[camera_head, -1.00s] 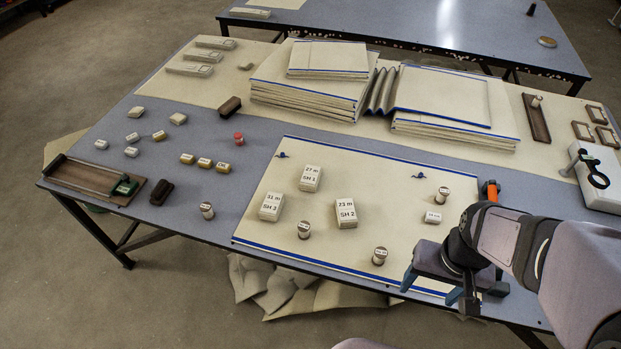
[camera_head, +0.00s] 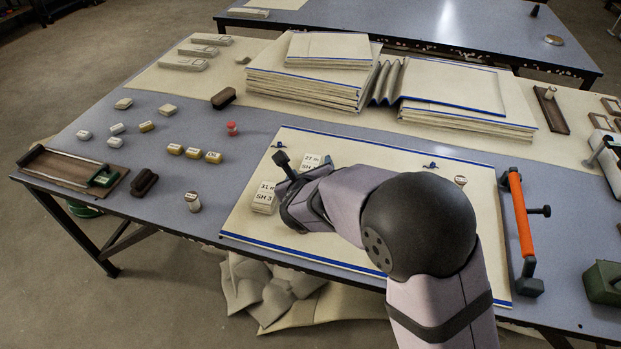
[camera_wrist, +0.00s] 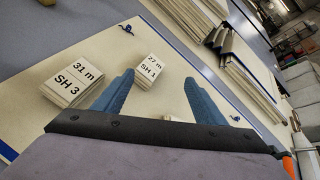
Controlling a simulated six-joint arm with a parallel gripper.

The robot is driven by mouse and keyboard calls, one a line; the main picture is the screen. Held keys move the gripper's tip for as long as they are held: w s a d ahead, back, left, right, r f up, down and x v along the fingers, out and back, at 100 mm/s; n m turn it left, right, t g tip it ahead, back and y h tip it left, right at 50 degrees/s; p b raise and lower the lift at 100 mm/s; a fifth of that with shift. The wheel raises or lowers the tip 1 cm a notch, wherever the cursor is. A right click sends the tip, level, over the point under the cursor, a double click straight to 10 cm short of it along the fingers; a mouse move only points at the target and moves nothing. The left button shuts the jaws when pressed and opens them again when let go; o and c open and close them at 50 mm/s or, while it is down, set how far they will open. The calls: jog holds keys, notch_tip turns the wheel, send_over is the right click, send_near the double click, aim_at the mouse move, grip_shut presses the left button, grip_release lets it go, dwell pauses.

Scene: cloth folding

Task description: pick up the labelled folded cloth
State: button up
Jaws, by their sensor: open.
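Two small folded cloths with printed labels lie on the cream sheet (camera_head: 245,235). The one marked 31 m SH 3 (camera_head: 262,197) also shows in the wrist view (camera_wrist: 72,82), left of the fingers. The one marked 27 m SH 1 (camera_head: 311,160) is partly covered by my arm in the head view. In the wrist view it (camera_wrist: 149,72) appears between my gripper's (camera_wrist: 159,78) two blue fingers, nearer the left one. The fingers are apart, with nothing held.
Tall cloth stacks (camera_head: 305,85) stand behind the sheet, with a second stack (camera_head: 465,110) to their right. An orange-handled tool (camera_head: 520,215) lies right of the sheet. A small cylinder (camera_head: 192,202) stands at its left.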

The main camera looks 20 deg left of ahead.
aim_at(309, 168)
jog(key=a+f+m, duration=0.1)
jog(key=m, duration=0.1)
jog(key=s+a+f+m+h+b, duration=0.1)
jog(key=m, duration=0.1)
jog(key=a+f+m+t+b, duration=0.1)
jog(key=shift+s+f+m+h, duration=0.1)
jog(key=shift+s+m+h, duration=0.2)
jog(key=shift+m, duration=0.1)
jog(key=shift+s+a+f+m+t+h, duration=0.1)
jog(key=shift+s+f+m+t+h, duration=0.15)
jog(key=shift+m, duration=0.45)
jog(key=p+x, duration=0.1)
jog(key=x, duration=0.5)
jog(key=shift+w, duration=0.4)
jog(key=shift+f, duration=0.1)
jog(key=shift+w, duration=0.15)
jog(key=shift+f+p+x, duration=0.1)
jog(key=shift+p+x, duration=0.2)
jog(key=shift+x, duration=0.95)
jog(key=shift+f+p+x, duration=0.15)
jog(key=shift+p+x, duration=0.1)
jog(key=shift+x, duration=1)
jog(key=shift+d, duration=0.25)
jog(key=c, duration=1.1)
